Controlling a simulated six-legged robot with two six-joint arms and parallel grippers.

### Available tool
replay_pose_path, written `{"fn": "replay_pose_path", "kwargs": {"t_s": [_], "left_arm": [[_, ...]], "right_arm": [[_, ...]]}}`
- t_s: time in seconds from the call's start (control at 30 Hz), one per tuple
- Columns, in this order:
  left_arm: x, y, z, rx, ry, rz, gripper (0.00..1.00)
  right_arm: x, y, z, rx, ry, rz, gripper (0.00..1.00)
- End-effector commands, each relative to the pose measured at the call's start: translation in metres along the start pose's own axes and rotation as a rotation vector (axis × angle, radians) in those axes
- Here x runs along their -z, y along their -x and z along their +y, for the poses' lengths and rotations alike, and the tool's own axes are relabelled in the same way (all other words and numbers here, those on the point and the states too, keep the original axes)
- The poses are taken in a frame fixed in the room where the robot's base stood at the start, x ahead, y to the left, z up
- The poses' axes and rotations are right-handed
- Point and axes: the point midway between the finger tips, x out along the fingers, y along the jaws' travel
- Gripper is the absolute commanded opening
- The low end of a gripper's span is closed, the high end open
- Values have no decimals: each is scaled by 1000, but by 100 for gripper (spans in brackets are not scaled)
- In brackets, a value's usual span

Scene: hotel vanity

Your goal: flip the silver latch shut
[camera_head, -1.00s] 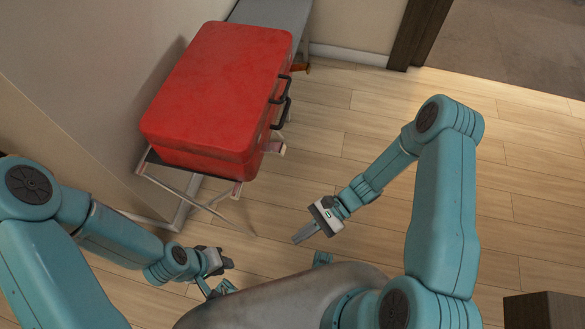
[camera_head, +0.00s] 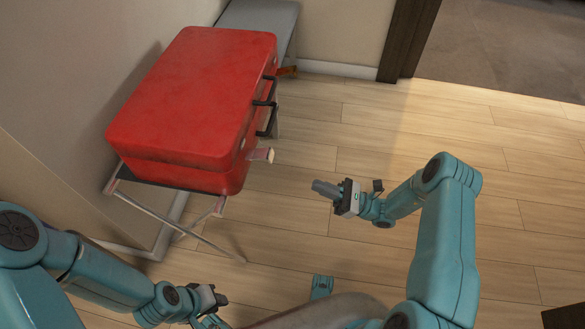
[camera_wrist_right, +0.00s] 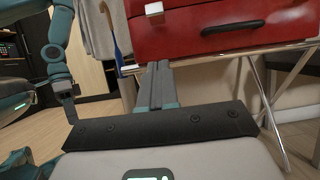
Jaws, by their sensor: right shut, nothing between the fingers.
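The red suitcase (camera_head: 195,100) lies shut on a folding rack at the left in the head view. The silver latch (camera_head: 262,154) sticks out from the case's right side, near its lower end, below the black handles. It also shows in the right wrist view as a small pale plate (camera_wrist_right: 154,10) on the red face. My right gripper (camera_head: 318,187) is shut and empty, pointing left, to the right of the latch and apart from it. Its closed fingers (camera_wrist_right: 157,80) point up below the latch in the wrist view. My left gripper (camera_head: 218,298) is low at the bottom; its jaw gap is unclear.
The rack's thin crossed legs (camera_head: 200,235) stand under the case. A grey bench (camera_head: 262,25) is behind it, against the wall. A dark door post (camera_head: 408,40) stands at the back. Wooden floor is clear around my right gripper.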

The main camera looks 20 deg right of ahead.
Motion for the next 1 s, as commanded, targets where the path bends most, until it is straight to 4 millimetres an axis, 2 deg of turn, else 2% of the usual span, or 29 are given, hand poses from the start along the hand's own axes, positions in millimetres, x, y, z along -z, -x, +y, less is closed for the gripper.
{"fn": "replay_pose_path", "kwargs": {"t_s": [0.17,0.53,0.7,1.0], "left_arm": [[0,-2,-1,0,1,1,23],[2,-9,-5,1,6,5,23],[3,-10,-5,1,7,7,23],[3,-10,-6,1,8,7,23]], "right_arm": [[0,-24,1,-7,-2,-1,0],[1,-102,2,-7,-1,0,0],[-19,-118,1,-3,1,1,0],[-28,-126,1,-2,-1,1,0]]}}
